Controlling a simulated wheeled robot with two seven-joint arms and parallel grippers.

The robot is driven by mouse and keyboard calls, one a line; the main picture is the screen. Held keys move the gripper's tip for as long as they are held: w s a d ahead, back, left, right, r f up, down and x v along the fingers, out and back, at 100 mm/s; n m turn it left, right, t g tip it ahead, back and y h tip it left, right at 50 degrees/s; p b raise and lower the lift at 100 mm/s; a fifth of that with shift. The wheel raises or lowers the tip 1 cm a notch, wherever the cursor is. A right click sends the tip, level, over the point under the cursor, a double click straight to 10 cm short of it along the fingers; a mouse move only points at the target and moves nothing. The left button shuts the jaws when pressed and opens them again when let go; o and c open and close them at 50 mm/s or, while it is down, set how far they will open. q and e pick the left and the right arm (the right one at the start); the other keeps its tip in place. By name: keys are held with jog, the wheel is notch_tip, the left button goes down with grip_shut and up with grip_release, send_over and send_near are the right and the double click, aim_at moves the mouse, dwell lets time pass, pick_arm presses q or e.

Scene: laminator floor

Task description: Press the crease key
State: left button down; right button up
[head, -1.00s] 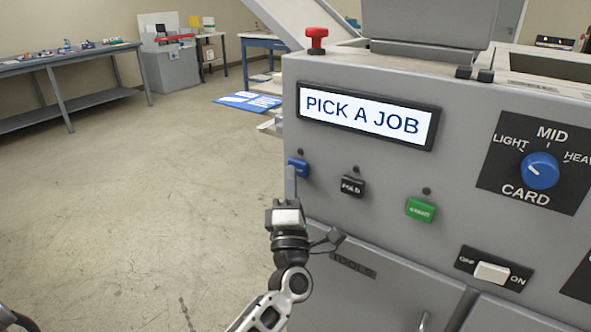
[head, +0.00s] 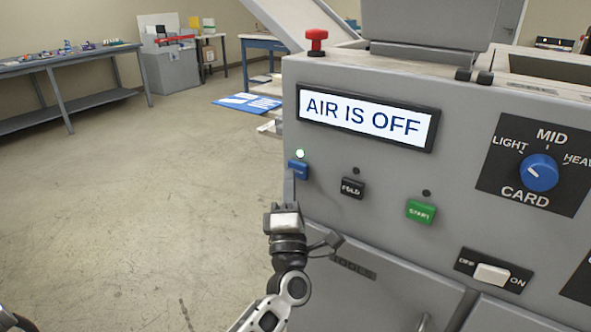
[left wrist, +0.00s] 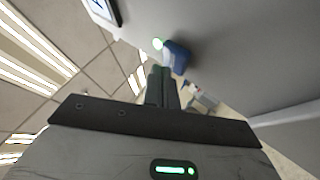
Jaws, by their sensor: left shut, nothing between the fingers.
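The blue key (head: 298,170) is at the left end of the key row on the grey machine's front; its label is too small to read. In the left wrist view the blue key (left wrist: 178,57) and lit lamp (left wrist: 158,43) are just beyond the fingertips (left wrist: 159,72). The display (head: 366,116) reads "AIR IS OFF". My right gripper is not in view.
The black FOLD key (head: 353,188) and green START key (head: 421,211) lie to the right, their lamps dark. An OFF/ON rocker switch (head: 492,273), a CARD dial (head: 540,173) and a red stop button (head: 317,40) are also on the machine. Open floor lies left.

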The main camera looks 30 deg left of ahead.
pick_arm(q)
jog(key=shift+s, duration=0.2)
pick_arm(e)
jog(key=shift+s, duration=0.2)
pick_arm(q)
jog(key=s+p, duration=0.1)
jog(key=s, duration=0.5)
jog(key=shift+a+p, duration=0.25)
jog(key=shift+p, duration=0.15)
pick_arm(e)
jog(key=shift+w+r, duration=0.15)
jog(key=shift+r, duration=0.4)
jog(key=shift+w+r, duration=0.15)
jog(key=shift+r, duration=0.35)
